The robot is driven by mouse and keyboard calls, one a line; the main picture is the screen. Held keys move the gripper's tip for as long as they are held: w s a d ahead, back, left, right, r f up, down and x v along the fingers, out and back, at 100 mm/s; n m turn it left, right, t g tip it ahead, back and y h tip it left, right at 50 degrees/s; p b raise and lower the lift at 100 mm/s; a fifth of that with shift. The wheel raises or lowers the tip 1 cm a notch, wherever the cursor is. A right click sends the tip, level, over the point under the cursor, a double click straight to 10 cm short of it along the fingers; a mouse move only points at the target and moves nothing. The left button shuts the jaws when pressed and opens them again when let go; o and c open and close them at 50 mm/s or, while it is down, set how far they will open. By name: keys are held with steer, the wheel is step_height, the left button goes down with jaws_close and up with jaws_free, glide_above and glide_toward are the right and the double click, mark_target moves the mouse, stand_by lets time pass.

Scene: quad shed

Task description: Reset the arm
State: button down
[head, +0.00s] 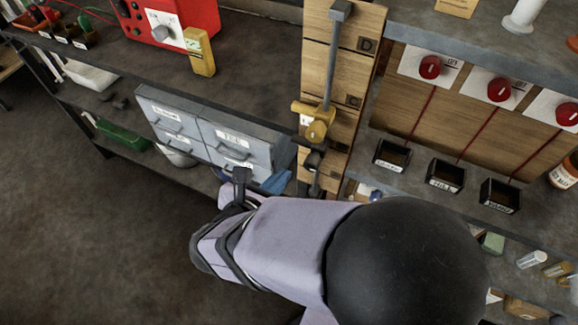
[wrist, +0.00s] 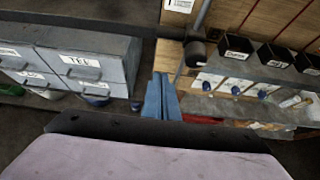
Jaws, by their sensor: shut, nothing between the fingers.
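My gripper (wrist: 161,78) shows in the wrist view as two blue fingers pressed together, with nothing between them. In the head view the blue fingers (head: 277,181) show just beyond my lavender arm, near the right end of the grey drawer cabinet (head: 272,155). My wrist and arm hide most of the gripper there.
A wooden post (head: 345,75) carries a grey rod with a yellow clamp (head: 316,121). To the right are red knobs (head: 430,67) on white plates and small black labelled bins (head: 392,154). A red box (head: 175,22) stands on the upper left shelf. Open floor (head: 90,240) lies at lower left.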

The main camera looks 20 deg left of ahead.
steer(key=shift+v, duration=2.05)
steer(key=shift+f, duration=0.15)
steer(key=w+d+f+m+g, duration=0.3)
steer(key=d+m, duration=0.8)
steer(key=m, duration=0.1)
steer(key=w+d+f+m+g, duration=0.3)
steer(key=d+f+m, duration=0.1)
steer(key=d+m, duration=0.75)
steer(key=w+d+f+m+g, duration=0.3)
steer(key=d+m, duration=0.7)
steer(key=m, duration=0.2)
steer(key=s+r+g+p, duration=0.2)
steer(key=s+r+p, duration=0.4)
steer(key=r+p, duration=0.3)
step_height(320, 180, up, 3)
steer(key=shift+d+f+m+g, duration=0.1)
steer(key=shift+d+m+g, duration=0.05)
steer(key=shift+m+g, duration=0.2)
